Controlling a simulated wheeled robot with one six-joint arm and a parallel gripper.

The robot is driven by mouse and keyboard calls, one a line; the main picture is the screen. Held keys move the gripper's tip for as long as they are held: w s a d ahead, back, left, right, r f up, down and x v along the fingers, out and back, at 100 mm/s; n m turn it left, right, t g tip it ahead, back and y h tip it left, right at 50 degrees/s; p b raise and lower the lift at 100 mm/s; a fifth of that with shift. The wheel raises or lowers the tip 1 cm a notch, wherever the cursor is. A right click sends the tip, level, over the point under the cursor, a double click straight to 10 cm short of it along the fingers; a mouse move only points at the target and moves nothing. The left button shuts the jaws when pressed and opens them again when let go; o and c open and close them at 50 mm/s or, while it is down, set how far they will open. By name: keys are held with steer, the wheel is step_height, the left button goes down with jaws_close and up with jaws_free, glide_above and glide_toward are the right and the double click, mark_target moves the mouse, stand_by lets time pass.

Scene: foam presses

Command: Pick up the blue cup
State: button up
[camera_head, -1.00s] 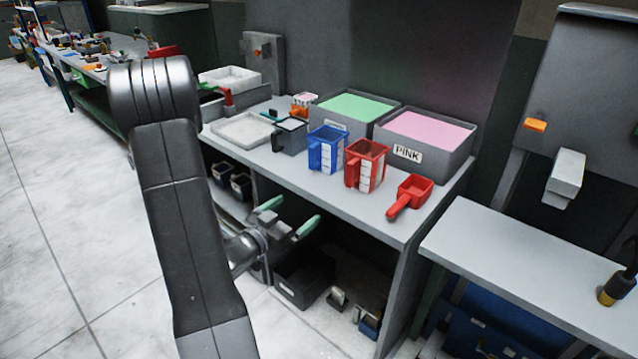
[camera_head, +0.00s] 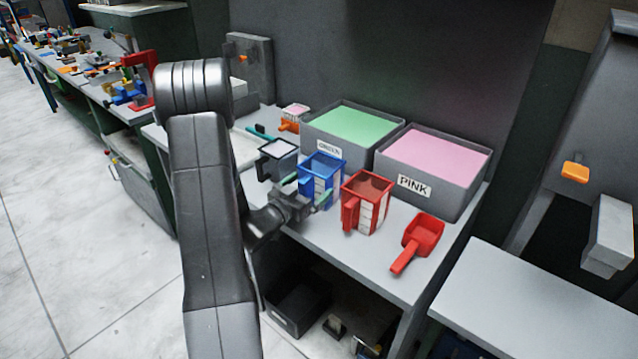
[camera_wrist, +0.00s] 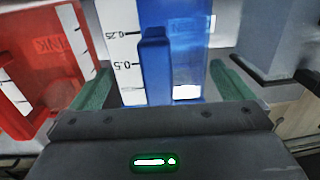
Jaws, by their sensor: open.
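The blue cup (camera_head: 322,172) stands upright on the grey table, left of a red cup (camera_head: 366,202). It has a white measuring scale on its side and a handle toward the gripper. My gripper (camera_head: 308,192) is at the cup's near side with its green-tipped fingers apart. In the wrist view, the blue cup (camera_wrist: 180,45) is straight ahead, its handle between the two open fingers (camera_wrist: 160,88). Whether the fingers touch the cup cannot be told. The red cup (camera_wrist: 40,60) shows at the left of the wrist view.
A red scoop (camera_head: 418,240) lies to the right. Bins of green (camera_head: 350,124) and pink (camera_head: 432,160) material stand behind the cups. A dark grey cup (camera_head: 277,160) stands close on the left.

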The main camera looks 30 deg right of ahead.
steer(key=c, duration=0.9)
steer(key=shift+r, duration=0.15)
